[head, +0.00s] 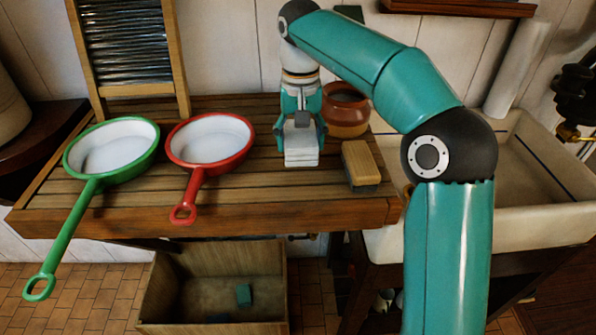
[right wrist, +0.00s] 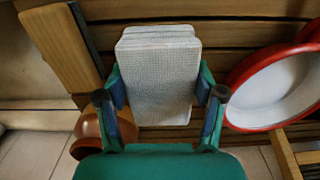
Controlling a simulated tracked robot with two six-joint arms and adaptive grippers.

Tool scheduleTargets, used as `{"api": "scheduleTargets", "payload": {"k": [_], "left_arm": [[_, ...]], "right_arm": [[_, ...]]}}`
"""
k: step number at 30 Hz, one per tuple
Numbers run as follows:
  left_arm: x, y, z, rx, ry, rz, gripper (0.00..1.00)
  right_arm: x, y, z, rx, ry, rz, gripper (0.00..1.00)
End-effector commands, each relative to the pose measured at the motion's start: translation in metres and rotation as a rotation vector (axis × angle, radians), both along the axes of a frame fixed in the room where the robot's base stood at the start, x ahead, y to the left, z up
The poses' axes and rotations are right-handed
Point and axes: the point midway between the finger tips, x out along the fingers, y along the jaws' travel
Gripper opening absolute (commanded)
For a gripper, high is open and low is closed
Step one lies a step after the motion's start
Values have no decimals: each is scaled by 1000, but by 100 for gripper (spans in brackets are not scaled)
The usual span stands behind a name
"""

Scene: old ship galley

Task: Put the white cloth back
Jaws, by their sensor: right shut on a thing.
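The white cloth (head: 301,151) is a folded, stacked block on or just above the slatted wooden counter (head: 250,215); I cannot tell if it touches the slats. My right gripper (head: 300,125) points down and is shut on the cloth from both sides. In the right wrist view the cloth (right wrist: 160,75) sits between the two fingers of the gripper (right wrist: 163,97), its woven face toward the camera. My left gripper is not in view.
A red pan (head: 210,140) and a green pan (head: 110,150) lie to the left. A scrubbing brush (head: 361,165) and brown pot (head: 346,112) stand close on the right. A washboard (head: 125,45) leans behind. A sink (head: 540,180) is at right; an open crate (head: 215,290) is below.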

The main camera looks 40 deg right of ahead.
Motion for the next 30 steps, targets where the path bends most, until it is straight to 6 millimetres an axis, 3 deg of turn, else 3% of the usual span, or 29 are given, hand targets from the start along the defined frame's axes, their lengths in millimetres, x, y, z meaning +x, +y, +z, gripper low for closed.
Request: {"api": "scheduleTargets", "payload": {"k": [1,8,15,27,28,30], "left_arm": [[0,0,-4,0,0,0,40],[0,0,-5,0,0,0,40],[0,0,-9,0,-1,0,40],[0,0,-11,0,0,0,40],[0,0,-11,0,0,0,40],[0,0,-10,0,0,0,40]], "right_arm": [[-1,0,-10,1,1,-1,35],[0,0,-28,0,-1,-1,35],[0,0,-58,0,0,0,35],[0,0,-64,0,-1,0,35],[0,0,-65,0,-1,0,70],[0,1,-64,0,-1,1,81]]}}
